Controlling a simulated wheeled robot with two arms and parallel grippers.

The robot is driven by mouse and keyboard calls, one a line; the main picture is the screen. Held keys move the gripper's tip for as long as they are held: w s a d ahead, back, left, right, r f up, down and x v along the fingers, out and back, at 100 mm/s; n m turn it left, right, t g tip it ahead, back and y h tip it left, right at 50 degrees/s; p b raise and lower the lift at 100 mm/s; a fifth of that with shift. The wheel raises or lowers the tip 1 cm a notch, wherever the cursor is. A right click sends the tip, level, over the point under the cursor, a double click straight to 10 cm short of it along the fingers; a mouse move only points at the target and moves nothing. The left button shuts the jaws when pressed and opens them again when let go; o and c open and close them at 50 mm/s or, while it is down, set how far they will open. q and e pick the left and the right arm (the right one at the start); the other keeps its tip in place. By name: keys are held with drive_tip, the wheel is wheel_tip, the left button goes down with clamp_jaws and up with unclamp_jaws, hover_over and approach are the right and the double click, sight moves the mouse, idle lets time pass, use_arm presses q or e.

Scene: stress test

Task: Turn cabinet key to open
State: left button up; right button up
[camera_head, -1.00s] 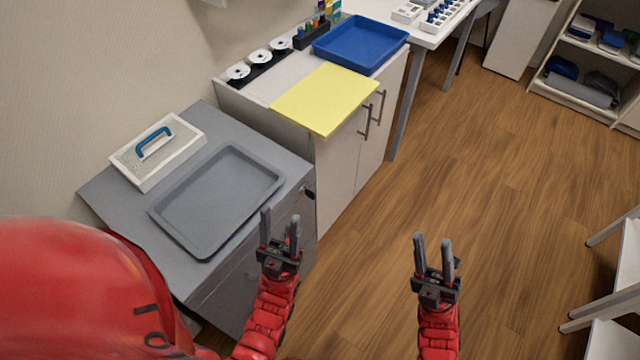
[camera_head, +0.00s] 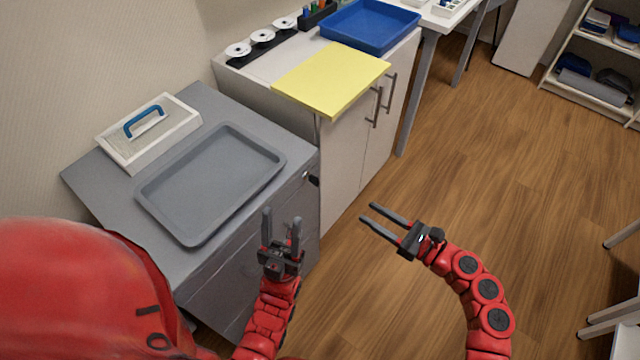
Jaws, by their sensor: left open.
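The grey cabinet (camera_head: 225,285) stands at the left, below a grey tray. A small dark key (camera_head: 313,181) with a bright lock spot beside it shows at the upper right corner of its front. My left gripper (camera_head: 281,222) is open and empty, in front of the cabinet's front face in the picture, below and left of the key. My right gripper (camera_head: 374,214) is open and empty, over the floor to the right of the cabinet, its fingers pointing left. It is apart from the key.
A grey tray (camera_head: 272,157) and a white box with a blue handle (camera_head: 163,147) lie on the cabinet top. A white cabinet (camera_head: 340,165) beyond carries a yellow board (camera_head: 330,80) and a blue tray (camera_head: 370,25). Wooden floor (camera_head: 530,190) at the right is clear.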

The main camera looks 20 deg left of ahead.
sight(312, 179)
drive_tip(key=p+x, duration=0.2)
drive_tip(key=x, duration=1.4)
drive_tip(key=shift+s, duration=0.1)
clamp_jaws()
